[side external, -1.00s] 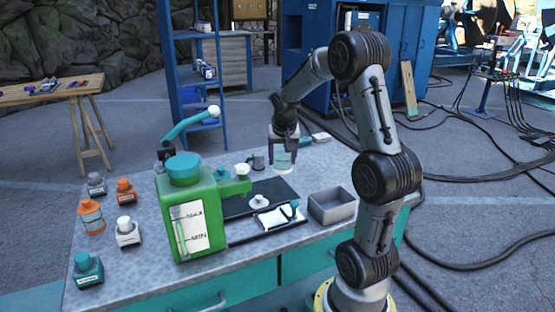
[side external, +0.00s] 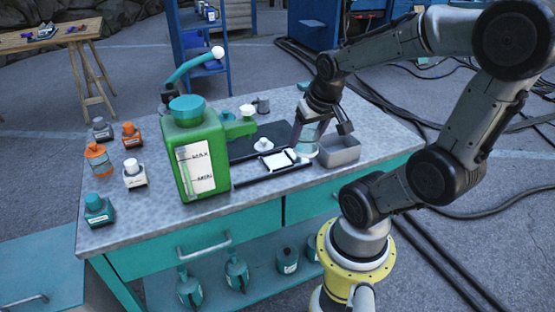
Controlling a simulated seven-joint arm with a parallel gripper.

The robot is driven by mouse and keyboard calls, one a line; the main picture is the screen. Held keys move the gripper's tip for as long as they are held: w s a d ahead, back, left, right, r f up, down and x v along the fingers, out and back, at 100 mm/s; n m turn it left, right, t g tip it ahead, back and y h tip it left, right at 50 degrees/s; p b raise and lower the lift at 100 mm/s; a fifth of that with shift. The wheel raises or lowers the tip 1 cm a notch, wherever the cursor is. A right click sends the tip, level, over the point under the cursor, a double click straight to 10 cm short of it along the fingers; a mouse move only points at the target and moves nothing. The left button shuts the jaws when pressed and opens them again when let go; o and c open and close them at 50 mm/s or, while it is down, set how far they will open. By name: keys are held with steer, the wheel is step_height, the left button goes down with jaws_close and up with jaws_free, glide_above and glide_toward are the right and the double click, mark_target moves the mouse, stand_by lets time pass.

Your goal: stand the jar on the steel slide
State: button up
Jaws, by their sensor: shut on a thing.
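My gripper (side external: 318,118) is shut on a clear, pale bluish jar (side external: 308,136), which hangs below its fingers and looks slightly tilted. The fingers hide the jar's upper part. A pale flat plate (side external: 276,162), which looks like the steel slide, lies on the near part of the mat to the jar's left. I cannot tell whether the jar's base touches anything.
A grey open bin (side external: 340,152) stands close to the jar's right. A small white knobbed piece (side external: 263,144) sits on the black mat (side external: 243,148). A green dispenser (side external: 199,150) stands left of the mat, with several small bottles beyond it.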

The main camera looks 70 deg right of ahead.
steer(key=w+d+f, duration=0.6)
steer(key=w, duration=0.1)
steer(key=w+d+f, duration=0.2)
steer(key=w+f, duration=0.1)
steer(key=shift+w+d, duration=0.15)
steer(key=shift+d, duration=0.25)
steer(key=shift+w+d+f, duration=0.1)
steer(key=shift+f, duration=0.8)
steer(key=shift+w+d+f, duration=0.1)
steer(key=shift+f, duration=0.8)
steer(key=shift+f, duration=0.2)
steer(key=o, duration=1.5)
steer(key=shift+r, duration=0.1)
